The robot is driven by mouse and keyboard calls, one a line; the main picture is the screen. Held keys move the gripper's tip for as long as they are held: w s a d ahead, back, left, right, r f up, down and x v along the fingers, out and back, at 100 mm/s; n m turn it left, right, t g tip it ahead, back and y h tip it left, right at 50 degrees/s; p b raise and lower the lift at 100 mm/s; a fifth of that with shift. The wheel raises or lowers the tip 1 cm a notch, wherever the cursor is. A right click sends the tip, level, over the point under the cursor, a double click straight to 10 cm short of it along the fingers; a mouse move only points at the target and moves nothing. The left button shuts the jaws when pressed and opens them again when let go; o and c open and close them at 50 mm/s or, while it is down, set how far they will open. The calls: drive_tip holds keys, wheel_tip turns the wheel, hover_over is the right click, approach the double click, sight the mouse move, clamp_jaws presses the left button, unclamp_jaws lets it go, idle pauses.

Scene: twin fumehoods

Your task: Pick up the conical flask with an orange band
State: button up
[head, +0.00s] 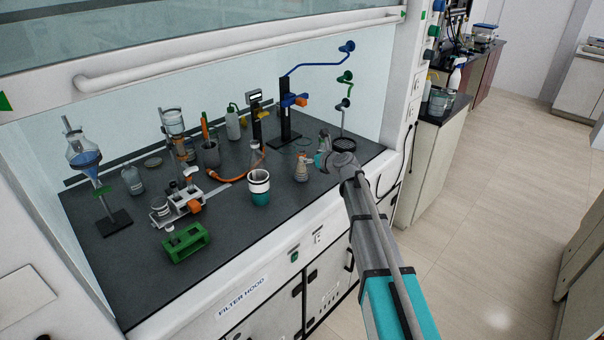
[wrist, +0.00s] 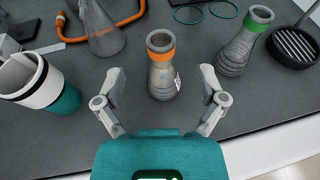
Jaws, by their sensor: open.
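The conical flask with an orange band (wrist: 163,75) stands upright on the dark worktop in the wrist view, its orange band around the neck below the rim. My gripper (wrist: 160,88) is open and empty, with one finger to each side of the flask's near side; I cannot tell whether either finger touches it. In the head view the flask (head: 301,170) stands in the hood just left of my gripper (head: 318,160), which is partly hidden by my own wrist.
A similar flask with a green band (wrist: 243,45) stands close on the right, beside a round black slotted piece (wrist: 293,46). A white and teal cup (wrist: 38,82) is at left.

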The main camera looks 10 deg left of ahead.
sight(304, 153)
drive_tip(key=shift+w+a+f, duration=0.2)
drive_tip(key=shift+w+a, duration=0.2)
drive_tip(key=shift+w, duration=0.1)
drive_tip(key=shift+b+x, duration=0.9)
drive_tip(key=shift+x, duration=1.6)
clamp_jaws()
